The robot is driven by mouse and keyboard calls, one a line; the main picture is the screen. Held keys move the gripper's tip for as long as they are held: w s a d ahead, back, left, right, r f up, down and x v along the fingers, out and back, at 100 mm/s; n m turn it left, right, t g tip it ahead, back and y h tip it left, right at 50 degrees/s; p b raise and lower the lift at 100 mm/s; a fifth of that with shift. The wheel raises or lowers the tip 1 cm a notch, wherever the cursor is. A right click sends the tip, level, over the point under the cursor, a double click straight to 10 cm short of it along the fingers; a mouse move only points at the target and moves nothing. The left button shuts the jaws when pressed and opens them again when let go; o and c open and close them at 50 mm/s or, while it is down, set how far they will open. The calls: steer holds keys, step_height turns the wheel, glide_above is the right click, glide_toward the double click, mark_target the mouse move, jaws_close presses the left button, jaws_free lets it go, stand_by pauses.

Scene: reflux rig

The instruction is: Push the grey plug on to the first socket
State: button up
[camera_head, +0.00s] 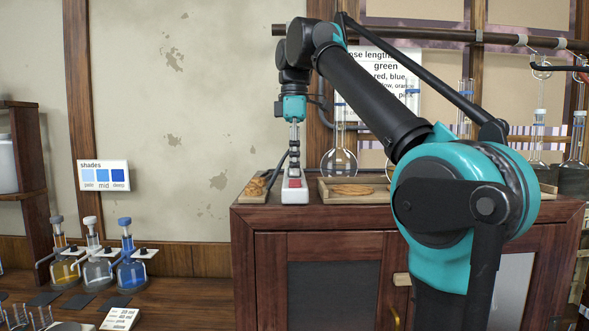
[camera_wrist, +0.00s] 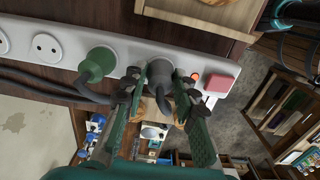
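The grey plug (camera_wrist: 160,74) is at the white power strip (camera_wrist: 128,50), at the socket position closest to the lit orange light and red switch. Its dark cord bends away between my fingers. I cannot tell whether it is fully seated. My gripper (camera_wrist: 163,80) has one finger on each side of the grey plug, close to it; whether the fingers press on it is unclear. In the head view my gripper (camera_head: 295,168) points straight down over the strip (camera_head: 295,196) on the cabinet top; the plug is hard to make out there.
A green plug (camera_wrist: 98,63) sits in the neighbouring socket, with bare sockets (camera_wrist: 46,46) farther left. The red switch (camera_wrist: 219,84) is beside the grey plug. Wooden trays (camera_head: 330,190) and a round flask (camera_head: 339,160) stand right of the strip on the cabinet (camera_head: 262,217).

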steer(key=o, duration=0.5)
